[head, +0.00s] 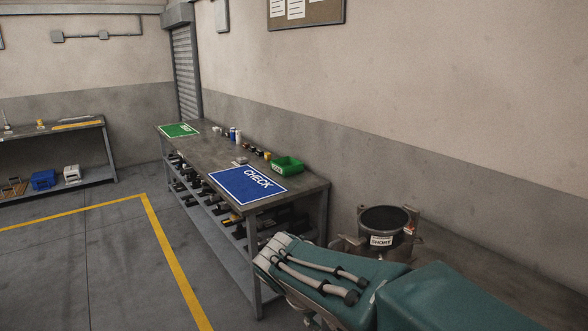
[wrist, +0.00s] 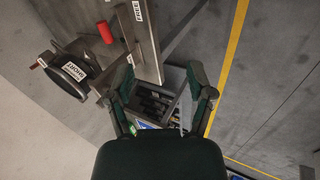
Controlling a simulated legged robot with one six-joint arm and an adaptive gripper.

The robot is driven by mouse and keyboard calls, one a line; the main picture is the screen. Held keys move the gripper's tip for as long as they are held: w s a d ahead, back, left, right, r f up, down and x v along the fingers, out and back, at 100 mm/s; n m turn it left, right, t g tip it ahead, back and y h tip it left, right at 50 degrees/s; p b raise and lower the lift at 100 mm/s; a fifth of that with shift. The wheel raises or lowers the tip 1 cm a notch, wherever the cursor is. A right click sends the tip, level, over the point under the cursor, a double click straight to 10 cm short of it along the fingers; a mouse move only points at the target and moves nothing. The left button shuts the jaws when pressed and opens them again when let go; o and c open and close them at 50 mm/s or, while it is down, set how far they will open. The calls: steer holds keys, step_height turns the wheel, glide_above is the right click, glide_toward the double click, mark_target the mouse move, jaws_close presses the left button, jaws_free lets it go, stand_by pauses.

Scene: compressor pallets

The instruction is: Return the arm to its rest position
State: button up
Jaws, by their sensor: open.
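My arm (head: 335,279), dark green and pale grey with two cables along it, reaches in from the lower right in the head view. It is in front of the right end of the workbench. My gripper (wrist: 163,82) shows in the wrist view with its two dark green fingers spread wide. Nothing is held between them. Beyond the fingers is the bench with its loaded lower shelf (wrist: 155,102). I cannot make out the gripper in the head view.
The workbench (head: 210,158) carries a blue CHECK mat (head: 248,185), a green mat (head: 179,130) and a green bin (head: 287,165). A round metal part labelled SHORT (head: 384,222) stands beyond my arm. A red cylinder (wrist: 105,31) is near it. Floor left of the yellow line (head: 165,245) is clear.

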steer(key=s+d+r+m+t+y, duration=0.1)
steer(key=s+d+m+y, duration=0.1)
steer(key=s, duration=0.6)
steer(key=s+d+r+m+t+y, duration=0.1)
steer(key=s+d+r+m+y, duration=0.1)
steer(key=s+d+m, duration=0.2)
steer(key=s+d, duration=0.2)
steer(key=s, duration=0.2)
steer(key=shift+s+d+y, duration=0.25)
steer(key=shift+d+y, duration=0.05)
steer(key=shift+d, duration=0.05)
steer(key=shift+d, duration=0.25)
steer(key=shift+a, duration=0.15)
